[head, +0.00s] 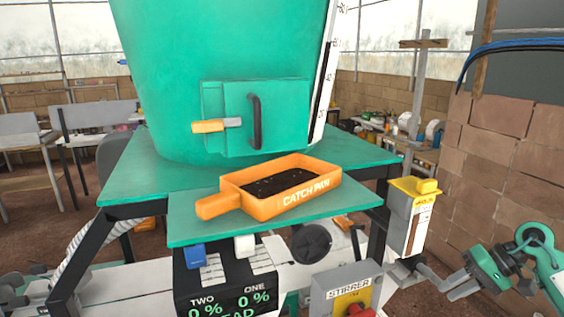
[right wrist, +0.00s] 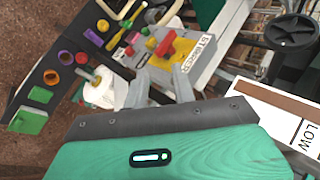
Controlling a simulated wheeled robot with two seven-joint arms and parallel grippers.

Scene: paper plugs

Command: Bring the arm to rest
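My right arm comes in at the lower right of the head view, with green and grey parts. Its gripper (head: 440,284) hangs low in front of the brick wall, right of the stirrer box and apart from it. In the right wrist view the two grey fingers of this gripper (right wrist: 163,84) stand apart with nothing held between them. The grey stirrer box (head: 345,291) with a red and yellow switch lies beyond the fingertips in the right wrist view (right wrist: 190,52). I cannot make out my left gripper in either view.
An orange catch pan (head: 328,188) with dark material sits on a green shelf (head: 358,203) below a large green tank (head: 215,60). A yellow-topped box (head: 422,212) hangs at the table's right side. A brick wall (head: 505,160) stands at the right.

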